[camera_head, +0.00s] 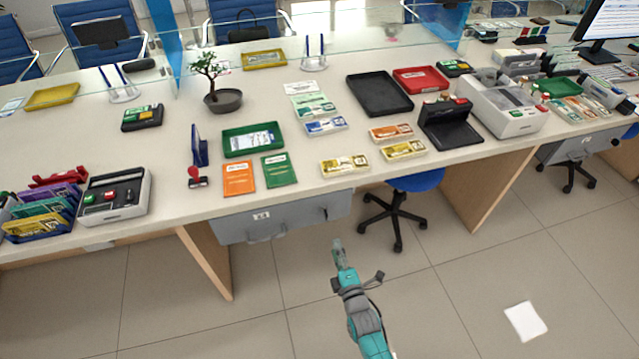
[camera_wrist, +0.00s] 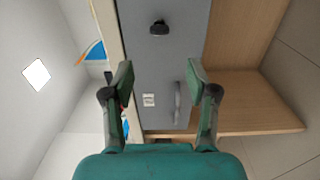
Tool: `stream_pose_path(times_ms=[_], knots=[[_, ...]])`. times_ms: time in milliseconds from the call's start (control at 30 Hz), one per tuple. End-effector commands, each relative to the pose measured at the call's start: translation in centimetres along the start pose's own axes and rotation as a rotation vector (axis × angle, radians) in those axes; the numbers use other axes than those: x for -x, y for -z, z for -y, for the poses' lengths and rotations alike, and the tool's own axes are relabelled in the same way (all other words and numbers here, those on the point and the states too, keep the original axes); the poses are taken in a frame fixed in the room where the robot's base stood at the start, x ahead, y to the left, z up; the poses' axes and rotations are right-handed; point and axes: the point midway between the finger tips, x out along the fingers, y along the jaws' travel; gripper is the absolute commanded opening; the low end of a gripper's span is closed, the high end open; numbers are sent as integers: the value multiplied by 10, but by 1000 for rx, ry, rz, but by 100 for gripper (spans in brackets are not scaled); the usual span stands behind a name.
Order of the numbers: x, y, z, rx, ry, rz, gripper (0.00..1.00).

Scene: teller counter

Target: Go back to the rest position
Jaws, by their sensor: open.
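My gripper (camera_head: 338,246) is in front of the counter, over the floor, below the level of the countertop in the head view. My teal arm reaches up to it from the bottom edge. In the wrist view my gripper (camera_wrist: 160,85) has its two fingers spread wide apart with nothing between them. Beyond the fingers is the grey drawer front (camera_wrist: 165,60) under the counter, with a small white label and a handle. The same drawer (camera_head: 285,215) is up and to the left of my gripper in the head view.
The counter (camera_head: 300,180) holds trays, banknote bundles, booklets, a bonsai (camera_head: 222,98) and machines. A wooden panel (camera_head: 207,260) stands below it at left. A blue swivel chair (camera_head: 395,215) stands under it. A white sheet (camera_head: 525,321) lies on the floor at right. The front floor is otherwise mostly clear.

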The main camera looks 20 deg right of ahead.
Motion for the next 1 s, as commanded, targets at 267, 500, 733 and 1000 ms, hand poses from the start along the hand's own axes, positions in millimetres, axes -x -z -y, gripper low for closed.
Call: stream_pose_path(times_ms=[267,500,733,1000], knots=[[14,0,2,-34,8,0,58],[98,-1,1,-266,50,6,58],[186,-2,-20,-542,95,25,58],[279,-4,-64,-863,144,64,58]])
